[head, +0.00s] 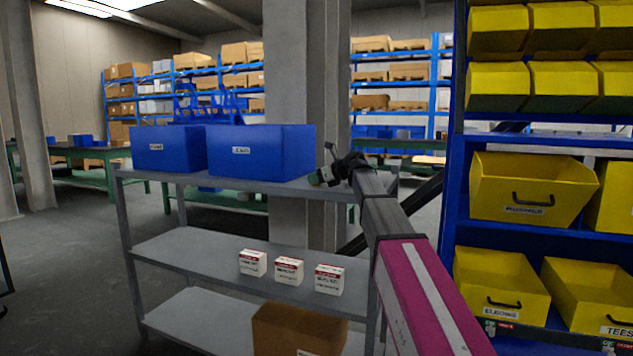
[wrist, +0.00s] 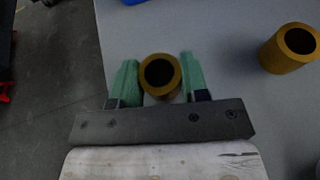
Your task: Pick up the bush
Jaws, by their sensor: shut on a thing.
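A brass-coloured hollow bush (wrist: 161,94) sits between the two green fingers of my gripper (wrist: 158,70) in the wrist view, its dark bore facing the camera. The fingers lie against it on both sides, so my gripper is shut on it. A second, similar bush (wrist: 281,52) stands on the grey surface to the right, apart from my gripper. In the head view my gripper (head: 325,176) is at the right end of the grey shelf unit's top (head: 345,187). I cannot make out either bush there. Whether the held bush touches the surface is unclear.
Blue bins (head: 262,152) stand on the top shelf left of my gripper. Small white boxes (head: 289,271) sit on the middle shelf, and a cardboard box (head: 298,329) is below. A blue rack with yellow bins (head: 532,190) is close on the right. A concrete pillar (head: 305,80) rises behind.

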